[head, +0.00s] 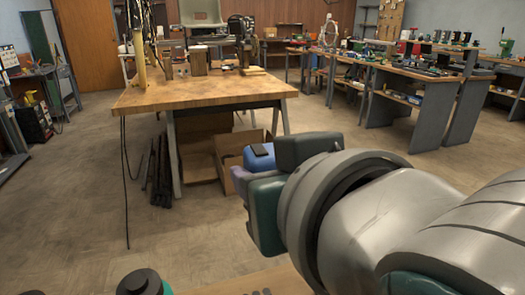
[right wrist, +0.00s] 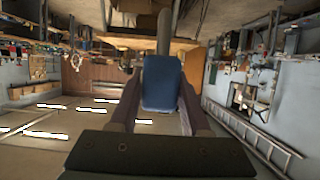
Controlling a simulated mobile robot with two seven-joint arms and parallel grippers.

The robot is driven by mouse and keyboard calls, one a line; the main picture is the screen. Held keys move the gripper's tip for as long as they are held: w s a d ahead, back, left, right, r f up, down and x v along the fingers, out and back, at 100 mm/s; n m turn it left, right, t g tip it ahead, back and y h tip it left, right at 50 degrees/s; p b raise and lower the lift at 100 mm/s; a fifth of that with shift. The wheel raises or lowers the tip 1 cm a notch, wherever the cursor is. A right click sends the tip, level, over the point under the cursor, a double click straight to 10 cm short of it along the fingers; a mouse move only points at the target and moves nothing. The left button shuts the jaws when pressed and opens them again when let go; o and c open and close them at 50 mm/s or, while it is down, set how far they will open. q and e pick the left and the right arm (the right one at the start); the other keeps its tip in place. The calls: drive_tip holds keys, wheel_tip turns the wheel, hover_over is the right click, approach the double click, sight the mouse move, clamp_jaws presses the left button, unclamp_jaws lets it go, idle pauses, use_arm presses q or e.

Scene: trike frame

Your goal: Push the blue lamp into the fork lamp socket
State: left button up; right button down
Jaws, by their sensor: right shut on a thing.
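The blue lamp (head: 259,158) is a blue block with a dark patch on top, in the middle of the head view. My right gripper (head: 241,178) is shut on it, coming in from the right. In the right wrist view the blue lamp (right wrist: 162,83) sits between the two dark fingers of my right gripper (right wrist: 160,105). A grey rod (right wrist: 164,32) shows beyond the lamp; I cannot tell whether it touches it. I cannot make out the fork lamp socket or the trike frame in either view. My left gripper is not in view.
A wooden surface (head: 240,284) with dark marks lies at the bottom edge, with a black round thing (head: 140,282) beside it. A wooden workbench (head: 205,91) stands ahead, with cardboard boxes (head: 229,153) underneath. More benches (head: 420,76) stand at right. Open floor (head: 75,220) lies at left.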

sight(263, 147)
drive_tip(key=shift+r, duration=0.4)
drive_tip(key=shift+r+p, duration=1.1)
drive_tip(key=shift+p, duration=0.25)
drive_tip(key=shift+r+p, duration=1.6)
drive_tip(key=shift+p, duration=0.3)
